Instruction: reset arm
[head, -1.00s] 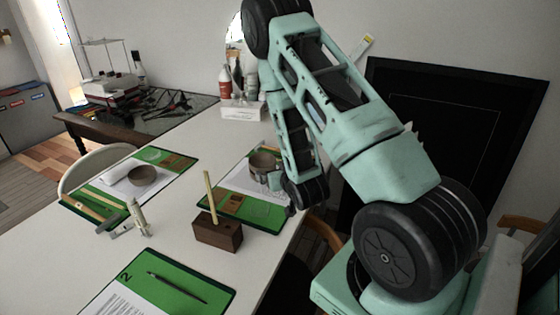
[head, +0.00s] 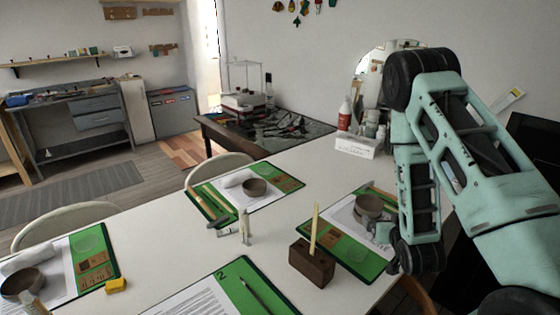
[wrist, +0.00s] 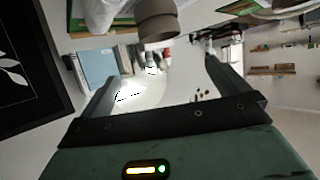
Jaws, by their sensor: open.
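My teal arm with dark joints comes down at the right of the head view. My gripper (head: 381,229) is low at the right edge of the table, close beside a grey-brown bowl (head: 368,206) on the right-hand green board (head: 353,255). Part of the gripper is hidden by my arm. In the wrist view my gripper (wrist: 160,70) has its two fingers wide apart with nothing held between them. The bowl (wrist: 157,20) shows beyond them at the top; I cannot tell whether it is touched.
A wooden block with an upright stick (head: 312,265) stands left of my gripper. The white table (head: 175,265) holds more green boards, bowls and small tools. A white box with bottles (head: 356,146) is at the back. Bare tabletop lies at the middle left.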

